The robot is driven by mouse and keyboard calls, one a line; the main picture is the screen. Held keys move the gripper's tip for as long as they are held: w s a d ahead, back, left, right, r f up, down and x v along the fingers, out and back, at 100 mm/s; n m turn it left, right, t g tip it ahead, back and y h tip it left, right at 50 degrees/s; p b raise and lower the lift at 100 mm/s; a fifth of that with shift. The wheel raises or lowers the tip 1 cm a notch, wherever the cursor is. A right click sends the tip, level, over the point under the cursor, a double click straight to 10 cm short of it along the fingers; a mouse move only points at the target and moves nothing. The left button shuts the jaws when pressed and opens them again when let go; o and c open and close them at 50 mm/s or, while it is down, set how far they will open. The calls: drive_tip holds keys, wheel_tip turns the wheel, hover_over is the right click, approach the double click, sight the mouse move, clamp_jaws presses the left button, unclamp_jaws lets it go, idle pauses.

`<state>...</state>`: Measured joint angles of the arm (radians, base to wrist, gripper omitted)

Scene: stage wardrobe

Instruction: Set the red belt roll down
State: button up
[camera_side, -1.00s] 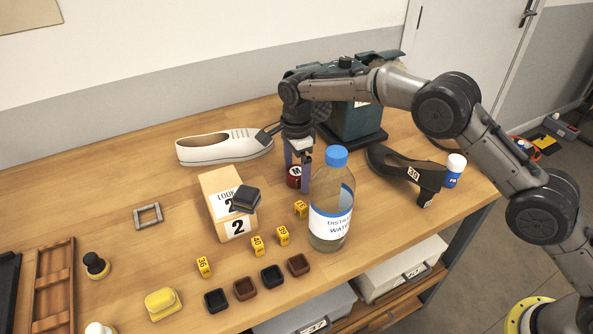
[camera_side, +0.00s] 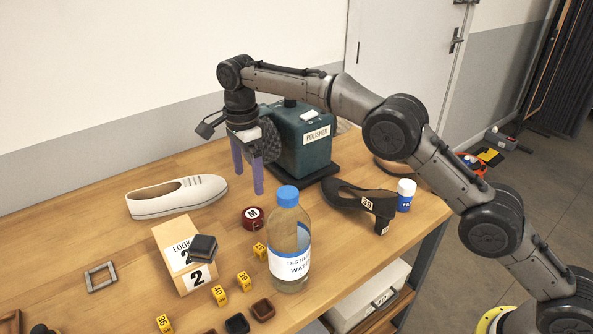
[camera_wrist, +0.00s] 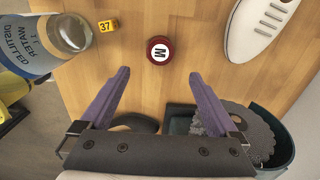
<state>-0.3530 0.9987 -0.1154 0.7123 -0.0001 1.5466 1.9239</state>
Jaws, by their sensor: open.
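The red belt roll (camera_side: 252,218) lies flat on the wooden table, its white disc marked M facing up. In the wrist view the red belt roll (camera_wrist: 159,50) sits ahead of the fingertips, with clear table around it. My gripper (camera_side: 248,186) is open and empty, its purple fingers raised above the table behind the roll. In the wrist view my gripper (camera_wrist: 159,77) shows its two fingers wide apart, with nothing between them. The roll is apart from both fingers.
A water bottle (camera_side: 290,240) stands just right of the roll. A white shoe (camera_side: 178,196) lies to the left, and a box marked 2 (camera_side: 178,262) stands in front. The green polisher (camera_side: 303,150) is behind, a black shoe (camera_side: 350,201) to the right. Small yellow number blocks (camera_side: 243,281) lie in front.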

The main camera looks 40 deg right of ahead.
drive_tip(key=s+d+r+n+t, duration=0.3)
drive_tip(key=s+d+r+n, duration=0.6)
drive_tip(key=s+d+r, duration=0.6)
drive_tip(key=s+d+f+n+t, duration=0.1)
drive_tip(key=s+d+f+n, duration=0.1)
drive_tip(key=s, duration=0.6)
drive_tip(key=s+d+f+n, duration=0.2)
drive_tip(key=s+f+n, duration=0.1)
drive_tip(key=s, duration=0.6)
drive_tip(key=s+d+f+n+t, duration=0.1)
drive_tip(key=s+n, duration=0.3)
drive_tip(key=s, duration=0.4)
drive_tip(key=shift+s+d+f+t, duration=0.3)
drive_tip(key=shift+d+f, duration=0.2)
drive_tip(key=shift+f, duration=0.25)
